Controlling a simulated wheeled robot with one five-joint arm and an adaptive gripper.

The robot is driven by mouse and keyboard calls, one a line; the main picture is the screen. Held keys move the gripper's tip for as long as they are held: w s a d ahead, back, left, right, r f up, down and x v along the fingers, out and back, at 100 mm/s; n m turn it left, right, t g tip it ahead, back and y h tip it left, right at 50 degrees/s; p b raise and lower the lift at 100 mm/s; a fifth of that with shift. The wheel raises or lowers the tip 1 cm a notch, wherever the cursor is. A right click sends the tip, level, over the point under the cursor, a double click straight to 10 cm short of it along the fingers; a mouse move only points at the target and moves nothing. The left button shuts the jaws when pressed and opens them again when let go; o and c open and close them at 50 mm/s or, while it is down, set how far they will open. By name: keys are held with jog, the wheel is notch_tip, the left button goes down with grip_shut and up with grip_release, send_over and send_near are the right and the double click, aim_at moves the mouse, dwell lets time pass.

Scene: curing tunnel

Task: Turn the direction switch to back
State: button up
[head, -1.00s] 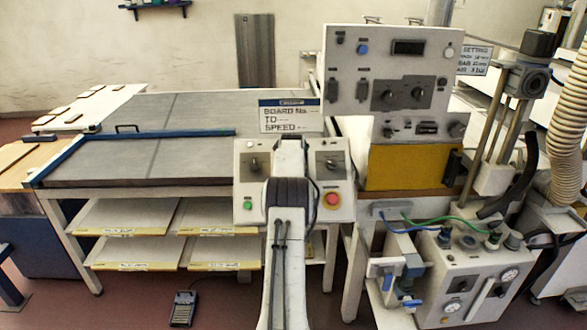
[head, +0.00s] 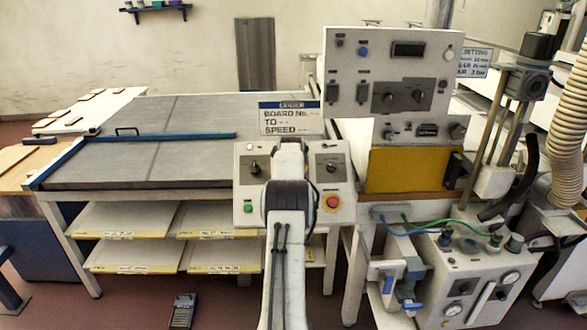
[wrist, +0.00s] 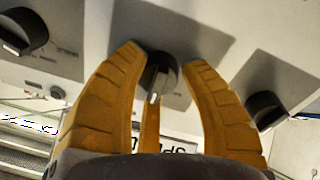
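In the wrist view, my gripper (wrist: 163,54) is open, its yellow fingers on either side of a black rotary switch (wrist: 160,80) with a pale pointer line. I cannot tell whether the fingers touch it. Two more black knobs show there, one at left (wrist: 22,32) and one at right (wrist: 266,108). I cannot read which label marks the direction switch. In the head view, the pale control box (head: 245,215) has a knob at left (head: 254,168) and one at right (head: 331,168). My arm hides the middle of the box and my fingers.
The box also carries a green button (head: 248,208) and a red button (head: 332,202). A sign (head: 291,118) stands behind it. A taller instrument panel (head: 385,70) rises at right. A grey conveyor table (head: 110,160) lies left, with shelves below.

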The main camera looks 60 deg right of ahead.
jog(key=o, duration=0.4)
jog(key=shift+f, duration=0.1)
jog(key=shift+v, duration=6.05)
jog(key=shift+d, duration=0.1)
